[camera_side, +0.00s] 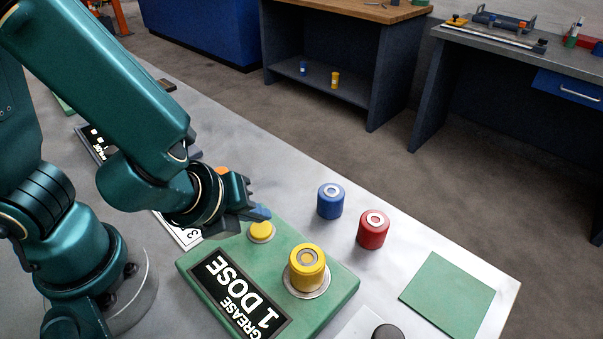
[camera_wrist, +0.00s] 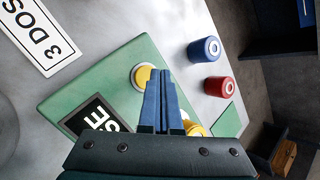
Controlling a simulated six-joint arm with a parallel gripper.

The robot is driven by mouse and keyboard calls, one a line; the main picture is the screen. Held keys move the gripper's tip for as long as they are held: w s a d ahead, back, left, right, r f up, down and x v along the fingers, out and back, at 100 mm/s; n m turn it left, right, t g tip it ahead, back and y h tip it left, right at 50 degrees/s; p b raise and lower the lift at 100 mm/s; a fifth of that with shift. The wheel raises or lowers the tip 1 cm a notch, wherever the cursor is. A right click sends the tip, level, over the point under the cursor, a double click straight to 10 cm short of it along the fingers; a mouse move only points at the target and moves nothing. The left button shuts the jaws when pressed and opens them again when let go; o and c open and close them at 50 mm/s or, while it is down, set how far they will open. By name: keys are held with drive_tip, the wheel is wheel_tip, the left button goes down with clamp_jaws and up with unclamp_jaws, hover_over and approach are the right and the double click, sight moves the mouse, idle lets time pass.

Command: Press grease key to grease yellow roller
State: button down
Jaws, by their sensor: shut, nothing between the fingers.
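The grease key is a round yellow button (camera_side: 261,231) on a green block (camera_side: 342,285) labelled "GREASE 1 DOSE" (camera_side: 238,297). The yellow roller (camera_side: 306,265) stands upright on a metal disc on the same block, to the right of the key. My gripper (camera_side: 262,213) is shut and empty, its blue fingertips close to the key and seemingly just above it; I cannot tell if they touch. In the wrist view the key (camera_wrist: 141,77) shows beside the fingertips (camera_wrist: 163,74), and the yellow roller (camera_wrist: 201,131) is mostly hidden behind the fingers.
A blue roller (camera_side: 330,201) and a red roller (camera_side: 373,229) stand on the grey table behind the block. A flat green pad (camera_side: 447,296) lies at the right. A "3 DOSE" label (camera_wrist: 35,36) lies left of the block. A dark round knob (camera_side: 388,332) shows at the front edge.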

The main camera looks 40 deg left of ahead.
sight(260, 232)
drive_tip(key=shift+r, duration=2.45)
drive_tip(key=shift+r, duration=0.1)
idle(0.6)
wheel_tip(260, 232, up, 4)
drive_tip(key=shift+f, duration=0.2)
drive_tip(key=shift+f, duration=4.4)
drive_tip(key=shift+f, duration=0.45)
